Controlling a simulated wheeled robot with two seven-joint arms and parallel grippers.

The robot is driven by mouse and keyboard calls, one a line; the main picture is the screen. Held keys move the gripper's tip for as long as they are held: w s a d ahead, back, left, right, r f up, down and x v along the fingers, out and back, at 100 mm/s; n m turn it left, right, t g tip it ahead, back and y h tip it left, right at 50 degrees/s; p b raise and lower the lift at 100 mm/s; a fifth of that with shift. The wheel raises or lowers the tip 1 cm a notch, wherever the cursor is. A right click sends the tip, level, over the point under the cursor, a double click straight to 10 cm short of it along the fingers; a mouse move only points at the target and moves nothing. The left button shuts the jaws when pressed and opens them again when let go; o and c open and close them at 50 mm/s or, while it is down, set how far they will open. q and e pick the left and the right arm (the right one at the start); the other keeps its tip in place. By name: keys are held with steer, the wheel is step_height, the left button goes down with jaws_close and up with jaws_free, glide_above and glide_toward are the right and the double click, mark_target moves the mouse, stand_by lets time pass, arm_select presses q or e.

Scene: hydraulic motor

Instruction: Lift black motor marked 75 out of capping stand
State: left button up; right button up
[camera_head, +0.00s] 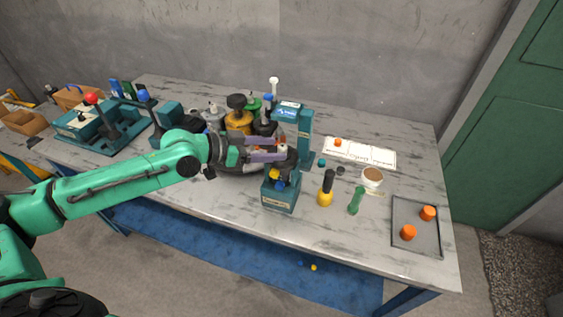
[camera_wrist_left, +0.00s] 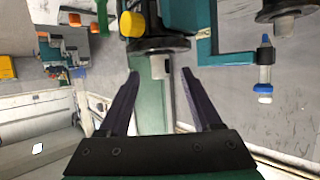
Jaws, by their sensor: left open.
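The teal capping stand (camera_head: 305,142) stands near the middle of the table, with its labelled base (camera_head: 279,193) toward the front edge. My left gripper (camera_head: 270,148) is at the stand, above the base, and hides most of what sits there. In the left wrist view a black round motor body (camera_wrist_left: 158,46) with a pale shaft lies ahead of the open fingers (camera_wrist_left: 160,73). The shaft end appears between the fingertips, with gaps on both sides. A yellow knob (camera_wrist_left: 131,25) is beside the motor. The mark 75 is not readable. My right gripper is not in view.
Several motors, one yellow (camera_head: 238,121), crowd behind my gripper. A yellow-handled tool (camera_head: 326,190), a green tool (camera_head: 356,200) and a white cup (camera_head: 372,178) stand to the right. A grey tray (camera_head: 419,244) holds orange caps. The front left tabletop is clear.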

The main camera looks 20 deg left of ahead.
mark_target(279, 146)
arm_select(q)
steer(key=x, duration=0.1)
steer(key=p+x, duration=0.1)
steer(key=x, duration=0.1)
steer(key=shift+w+r, duration=0.1)
steer(key=shift+r, duration=0.1)
steer(key=shift+w+d+f, duration=0.2)
steer(key=shift+d+f, duration=0.05)
steer(key=shift+f, duration=0.05)
steer(key=shift+s+a, duration=0.1)
steer(key=shift+a, duration=0.05)
jaws_close()
stand_by(0.6)
steer(key=shift+r, duration=0.3)
